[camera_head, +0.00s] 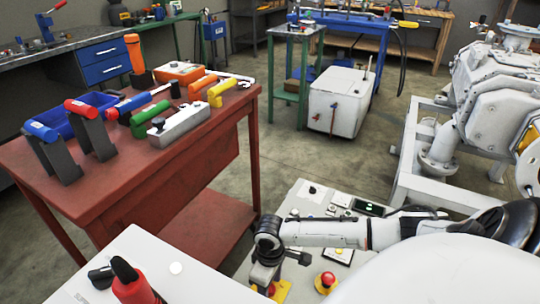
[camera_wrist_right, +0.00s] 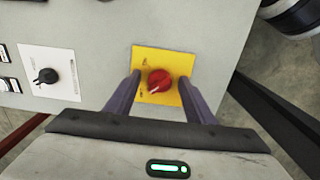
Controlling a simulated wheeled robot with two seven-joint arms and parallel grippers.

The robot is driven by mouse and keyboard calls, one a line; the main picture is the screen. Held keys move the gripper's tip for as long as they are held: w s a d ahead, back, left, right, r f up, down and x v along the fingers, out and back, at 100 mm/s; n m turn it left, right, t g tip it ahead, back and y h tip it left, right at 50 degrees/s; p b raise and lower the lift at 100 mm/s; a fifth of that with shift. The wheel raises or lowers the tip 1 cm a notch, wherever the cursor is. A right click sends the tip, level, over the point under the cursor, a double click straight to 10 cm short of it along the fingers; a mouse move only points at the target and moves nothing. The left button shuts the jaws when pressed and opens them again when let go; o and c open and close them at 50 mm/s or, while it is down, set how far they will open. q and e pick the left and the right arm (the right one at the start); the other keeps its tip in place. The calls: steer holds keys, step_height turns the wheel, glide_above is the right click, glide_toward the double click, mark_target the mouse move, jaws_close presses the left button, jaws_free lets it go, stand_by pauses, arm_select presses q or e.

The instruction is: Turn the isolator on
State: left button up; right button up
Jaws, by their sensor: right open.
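The isolator is a red rotary knob (camera_wrist_right: 159,82) on a yellow plate (camera_wrist_right: 172,55) set in a grey panel. Its pale mark points to the lower left; the small labels on the plate are too small to read. In the head view the yellow plate (camera_head: 283,293) is partly hidden by my right gripper (camera_head: 264,282). In the right wrist view this gripper (camera_wrist_right: 160,85) is open, with one finger on each side of the knob. I cannot tell whether the fingers touch it. My left gripper is not in view.
A red emergency button (camera_head: 327,280) stands right of the isolator on the same panel. A black selector switch (camera_wrist_right: 46,76) is on a white plate to the left. A red table (camera_head: 110,185) with tools stands at the left. White machinery (camera_head: 490,90) fills the right.

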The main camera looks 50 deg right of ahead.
steer(key=c, duration=1.1)
steer(key=shift+o, duration=0.2)
steer(key=shift+r, duration=0.1)
